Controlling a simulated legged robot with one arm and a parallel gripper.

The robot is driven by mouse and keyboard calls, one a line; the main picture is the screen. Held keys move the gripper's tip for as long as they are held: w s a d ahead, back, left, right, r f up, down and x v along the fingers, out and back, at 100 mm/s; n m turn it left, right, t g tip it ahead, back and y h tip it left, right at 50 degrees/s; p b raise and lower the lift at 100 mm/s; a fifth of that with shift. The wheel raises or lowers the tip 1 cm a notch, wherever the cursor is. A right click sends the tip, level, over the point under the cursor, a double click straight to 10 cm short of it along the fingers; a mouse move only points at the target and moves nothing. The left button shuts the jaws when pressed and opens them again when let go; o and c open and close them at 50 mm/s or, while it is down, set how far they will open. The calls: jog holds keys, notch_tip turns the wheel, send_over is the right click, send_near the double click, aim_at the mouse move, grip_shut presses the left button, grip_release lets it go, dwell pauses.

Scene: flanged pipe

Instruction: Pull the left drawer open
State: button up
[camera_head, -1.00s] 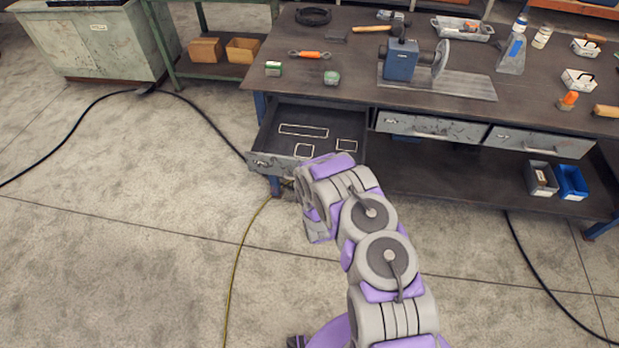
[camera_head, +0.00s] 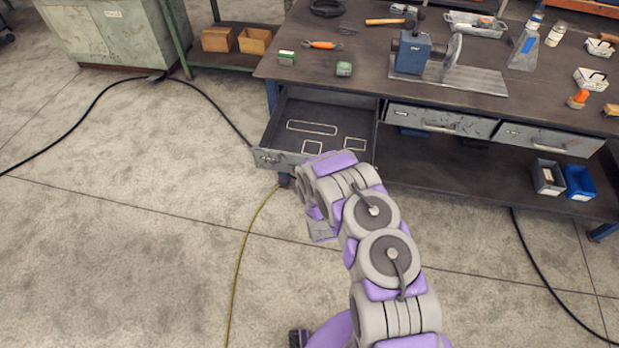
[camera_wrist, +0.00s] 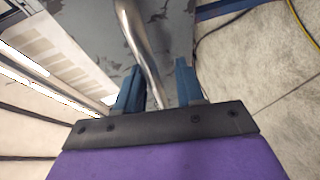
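The left drawer (camera_head: 273,158) stands well out from under the workbench, with its dark inside and several light rectangular outlines showing in the head view. In the wrist view, the metal bar handle (camera_wrist: 140,42) runs between the two blue fingers of my gripper (camera_wrist: 160,88). The handle lies close against the left finger, and a gap shows between it and the right finger. The worn grey drawer front (camera_wrist: 85,25) is behind the handle. Contact at the fingertips is hard to make out.
Two closed drawers (camera_head: 441,121) are right of the open one. The workbench top (camera_head: 375,75) holds a blue vise-like machine (camera_head: 412,52) and tools. Grey and blue bins (camera_head: 579,182) sit on the lower shelf. Cables cross the floor, including a yellow one (camera_head: 240,262).

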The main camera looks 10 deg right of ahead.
jog(key=shift+d+r, duration=0.1)
jog(key=shift+s+d, duration=0.1)
jog(key=shift+s, duration=0.2)
jog(key=p+v, duration=0.5)
jog(key=v, duration=1.1)
jog(key=shift+s, duration=0.35)
